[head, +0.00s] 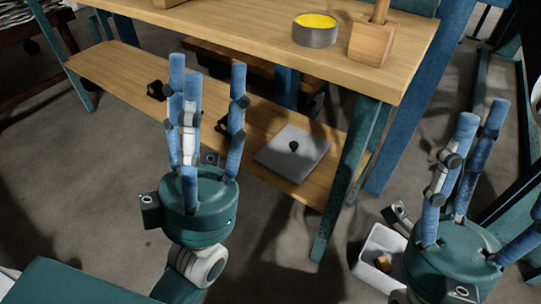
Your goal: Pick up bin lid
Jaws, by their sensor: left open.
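The bin lid (307,159) is a flat grey square plate with a small dark knob in its middle. It lies on the lower wooden shelf of the workbench, near the shelf's right end. My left gripper (207,72) is open and empty, its blue fingers pointing up, to the left of the lid in the picture and apart from it. My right gripper (482,114) is at the lower right with its fingers spread and nothing seen between them. A white open bin (375,243) stands on the floor, partly hidden by my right gripper, with a small brown piece inside.
The bench top (235,32) overhangs the shelf (115,72) and carries a round tin with yellow contents (316,30) and a wooden block with a handle (372,42). A green bench leg (343,190) stands right of the lid. Small black objects (156,91) lie on the shelf.

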